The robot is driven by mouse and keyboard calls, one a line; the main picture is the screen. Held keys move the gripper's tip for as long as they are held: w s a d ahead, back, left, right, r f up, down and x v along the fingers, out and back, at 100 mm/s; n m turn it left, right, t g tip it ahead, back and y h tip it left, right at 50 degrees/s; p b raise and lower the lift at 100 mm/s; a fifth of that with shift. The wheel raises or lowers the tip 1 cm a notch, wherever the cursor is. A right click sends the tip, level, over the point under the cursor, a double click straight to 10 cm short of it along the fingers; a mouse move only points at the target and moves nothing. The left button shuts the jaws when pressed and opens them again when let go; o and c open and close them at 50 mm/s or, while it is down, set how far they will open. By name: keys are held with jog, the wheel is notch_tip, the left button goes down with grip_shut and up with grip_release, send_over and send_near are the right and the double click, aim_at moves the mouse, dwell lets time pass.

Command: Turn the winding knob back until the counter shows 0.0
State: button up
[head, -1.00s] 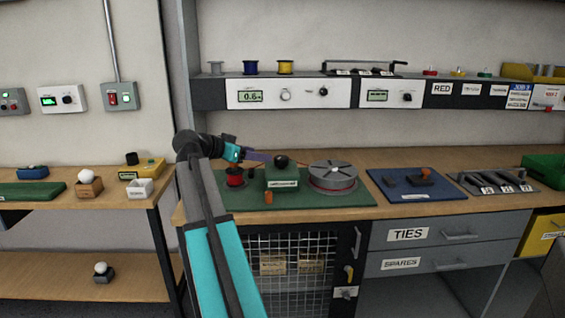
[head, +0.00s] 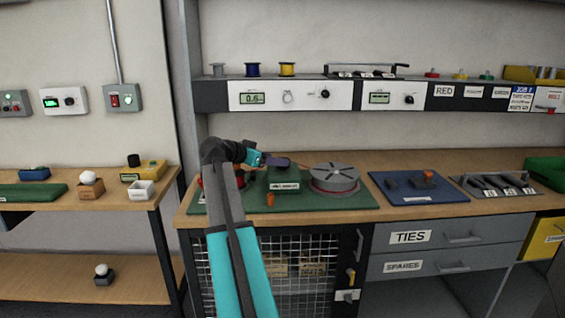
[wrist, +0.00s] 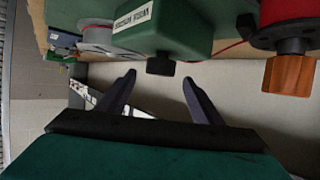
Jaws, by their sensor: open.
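The counter (head: 252,98) on the white shelf panel reads 0.6. A green box (head: 284,175) with a white label stands on the green mat (head: 318,202). A black knob (wrist: 162,65) on this box shows in the wrist view; its top is covered by my gripper in the head view. My gripper (head: 281,162) is over the box. In the wrist view my gripper (wrist: 158,80) is open, its two dark fingers apart on either side of the knob's line, and I cannot tell whether they touch it. The grey drum (head: 334,178) stands right of the box.
A red spool (wrist: 285,18) and an orange knob-like part (wrist: 288,76) are close beside the box. A blue mat (head: 410,192) with dark parts lies to the right. The shelf with spools (head: 252,70) hangs above the bench.

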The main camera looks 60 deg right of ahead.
jog(key=shift+x, duration=2.9)
jog(key=c, duration=1.1)
